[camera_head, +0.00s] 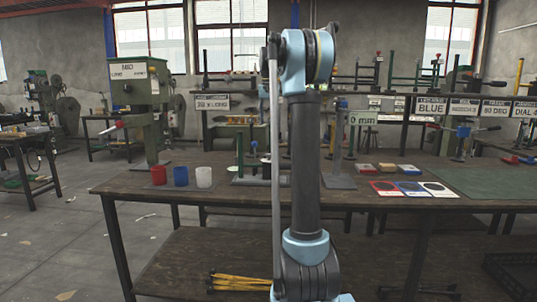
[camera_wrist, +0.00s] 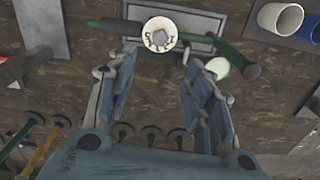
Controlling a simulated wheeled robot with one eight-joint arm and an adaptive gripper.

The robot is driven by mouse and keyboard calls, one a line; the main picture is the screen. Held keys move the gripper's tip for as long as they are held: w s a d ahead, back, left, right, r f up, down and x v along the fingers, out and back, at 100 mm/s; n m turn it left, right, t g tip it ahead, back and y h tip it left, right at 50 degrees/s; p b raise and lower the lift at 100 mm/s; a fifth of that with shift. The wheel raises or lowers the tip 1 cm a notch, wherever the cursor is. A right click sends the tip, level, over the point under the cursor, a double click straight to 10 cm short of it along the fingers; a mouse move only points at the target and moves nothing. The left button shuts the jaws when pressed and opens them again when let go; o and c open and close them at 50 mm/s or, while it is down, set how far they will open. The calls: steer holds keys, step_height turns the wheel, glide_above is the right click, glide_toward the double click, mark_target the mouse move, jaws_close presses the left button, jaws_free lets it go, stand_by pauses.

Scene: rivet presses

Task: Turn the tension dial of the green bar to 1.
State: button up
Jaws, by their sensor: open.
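In the wrist view, a white round dial (camera_wrist: 160,34) with dark marks around a grey hub faces the camera. I cannot read its setting for certain. A green bar (camera_wrist: 112,26) runs to its left, and a green handle-like part (camera_wrist: 230,57) slants down to its right. They stand over a grey base plate (camera_wrist: 203,45). My gripper (camera_wrist: 157,68) is open and empty, its fingertips spread either side and just below the dial in the picture, with no contact visible. In the head view, green uprights (camera_head: 240,152) stand on the bench; my arm hides part of that area.
A red cup (camera_head: 159,175), a blue cup (camera_head: 181,176) and a white cup (camera_head: 204,177) stand left on the wooden bench (camera_head: 130,187). Coloured cards (camera_head: 411,188) and a green mat (camera_head: 480,182) lie right. Several round-ended rods (camera_wrist: 151,131) show low in the wrist view.

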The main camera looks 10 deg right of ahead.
mark_target(269, 154)
step_height(269, 154, down, 15)
steer(key=shift+r, duration=0.1)
stand_by(0.4)
steer(key=c, duration=1)
